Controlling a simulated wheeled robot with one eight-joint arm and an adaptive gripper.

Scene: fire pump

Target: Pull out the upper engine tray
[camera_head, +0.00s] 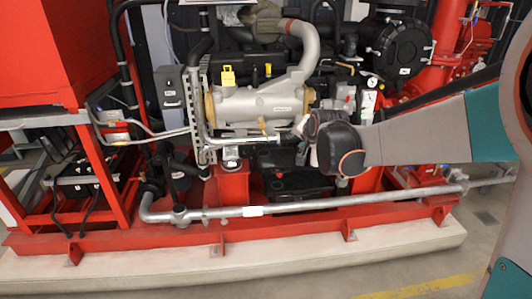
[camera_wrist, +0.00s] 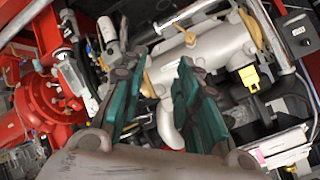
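My gripper (camera_wrist: 163,66) is open in the wrist view, with its two teal fingers apart and nothing clearly held between them. The silver engine cylinder and pipe (camera_wrist: 205,48) lie beyond the fingers. In the head view, my gripper (camera_head: 303,128) is at the right end of the silver cylinder (camera_head: 255,103); its fingers are mostly hidden behind my dark wrist. Dark tray-like parts (camera_head: 300,187) show low under the engine, below my wrist. I cannot tell which part is the upper engine tray. Whether the fingers touch the engine is unclear.
A silver pipe (camera_head: 300,208) runs along the front of the red base frame (camera_head: 200,236). A red rack (camera_head: 100,180) with batteries stands at the left. A red pump (camera_wrist: 50,110) shows at left in the wrist view. Floor (camera_head: 440,270) is free in front.

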